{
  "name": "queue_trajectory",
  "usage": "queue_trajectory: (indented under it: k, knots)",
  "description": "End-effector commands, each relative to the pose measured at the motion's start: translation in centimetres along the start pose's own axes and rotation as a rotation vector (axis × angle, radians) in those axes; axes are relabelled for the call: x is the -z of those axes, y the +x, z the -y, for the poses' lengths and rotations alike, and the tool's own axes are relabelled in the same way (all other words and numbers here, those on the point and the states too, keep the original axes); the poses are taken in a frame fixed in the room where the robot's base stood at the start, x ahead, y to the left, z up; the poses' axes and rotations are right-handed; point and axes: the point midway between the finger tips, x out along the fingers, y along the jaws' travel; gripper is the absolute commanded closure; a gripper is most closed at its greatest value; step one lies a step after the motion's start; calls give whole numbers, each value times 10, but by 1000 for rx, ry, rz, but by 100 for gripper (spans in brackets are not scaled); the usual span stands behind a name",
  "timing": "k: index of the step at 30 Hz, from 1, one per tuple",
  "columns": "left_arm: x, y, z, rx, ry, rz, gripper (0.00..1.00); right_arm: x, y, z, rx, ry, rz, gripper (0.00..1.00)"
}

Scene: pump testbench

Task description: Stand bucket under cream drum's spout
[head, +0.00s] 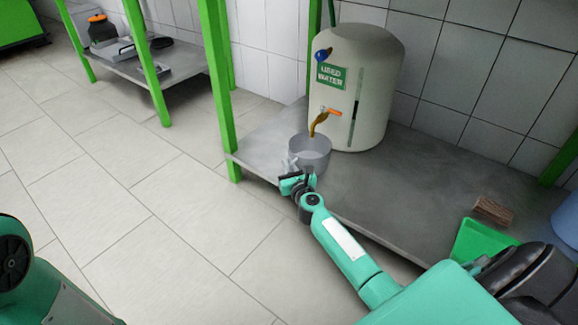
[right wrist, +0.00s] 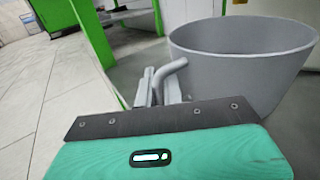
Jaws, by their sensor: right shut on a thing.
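A cream drum (head: 370,85) with a green "USED WATER" label stands on the grey metal shelf. Its brass spout (head: 317,125) with an orange handle points down at the lower left of the drum. A grey bucket (head: 316,158) is upright at the shelf's front edge. In the head view its open mouth is just below the spout tip. My right gripper (head: 295,176) is shut on the bucket's handle at its near left side. The bucket (right wrist: 245,78) and its bent handle (right wrist: 172,70) show in the right wrist view. Whether the bucket touches the shelf is unclear. My left gripper is out of view.
A brown block (head: 493,210), a green dustpan-like thing (head: 480,240) and a blue container (head: 567,220) are at far right. A green post (head: 217,80) stands left of the bucket. A second bench (head: 140,62) is behind.

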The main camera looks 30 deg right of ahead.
Motion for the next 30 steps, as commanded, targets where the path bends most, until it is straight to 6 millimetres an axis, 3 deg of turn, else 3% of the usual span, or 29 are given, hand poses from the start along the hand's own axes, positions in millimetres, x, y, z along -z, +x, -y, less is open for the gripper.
queue_trajectory:
  k: [14, 15, 19, 30]
  knots:
    - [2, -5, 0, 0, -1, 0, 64, 5, 0, 0, 0, 0, 1, 100]
    - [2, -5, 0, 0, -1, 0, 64, 5, 0, 0, 0, 0, 1, 90]
    - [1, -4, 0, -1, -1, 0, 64, 4, 0, 0, 0, 0, 1, 66]
    - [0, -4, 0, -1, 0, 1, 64, 6, -1, -3, -1, 1, -1, 66]
